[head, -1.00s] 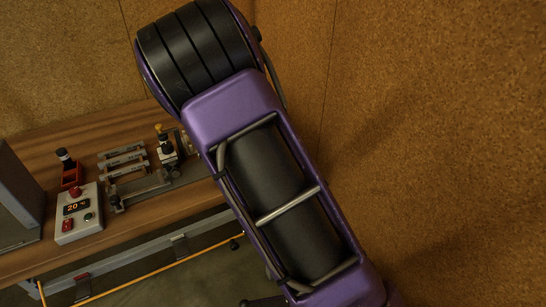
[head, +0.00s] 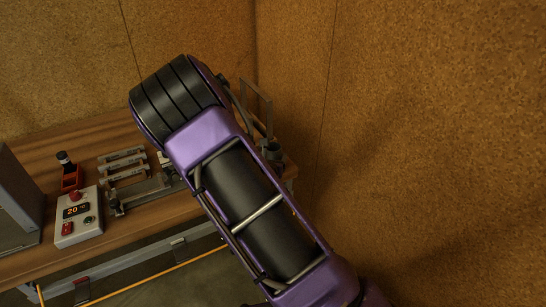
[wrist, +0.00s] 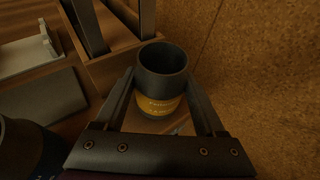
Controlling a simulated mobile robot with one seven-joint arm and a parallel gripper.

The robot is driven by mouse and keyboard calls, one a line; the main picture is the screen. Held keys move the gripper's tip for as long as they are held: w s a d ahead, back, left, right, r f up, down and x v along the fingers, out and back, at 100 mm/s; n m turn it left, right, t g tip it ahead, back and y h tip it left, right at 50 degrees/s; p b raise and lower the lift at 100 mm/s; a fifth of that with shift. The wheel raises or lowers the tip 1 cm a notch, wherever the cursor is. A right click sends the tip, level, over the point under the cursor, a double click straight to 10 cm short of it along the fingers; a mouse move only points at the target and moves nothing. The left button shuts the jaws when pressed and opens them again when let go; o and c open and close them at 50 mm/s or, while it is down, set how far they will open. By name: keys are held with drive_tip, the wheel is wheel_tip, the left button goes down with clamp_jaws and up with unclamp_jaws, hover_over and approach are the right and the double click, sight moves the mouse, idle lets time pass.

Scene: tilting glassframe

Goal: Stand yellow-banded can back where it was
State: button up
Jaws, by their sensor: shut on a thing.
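The yellow-banded can (wrist: 162,75) is dark grey with an open top and a yellow band low on its side. It is in the wrist view, between the two fingers of my gripper (wrist: 160,104), which is shut on it. The can looks roughly upright, close to a wooden box-like holder. I cannot tell whether its base touches the wooden surface below. In the head view my purple arm hides the gripper, and a small dark cup-shaped thing (head: 272,150) shows just past the arm; I cannot tell which can it is.
Another dark can (wrist: 22,148) with a blue band stands at lower left. The wooden holder (wrist: 112,66) with dark upright posts is just left of the held can. A cork wall (wrist: 265,80) rises close on the right. A control box (head: 78,215) sits on the bench's left.

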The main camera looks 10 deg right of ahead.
drive_tip(key=o, duration=1.3)
drive_tip(key=shift+r, duration=0.1)
drive_tip(key=v, duration=1.2)
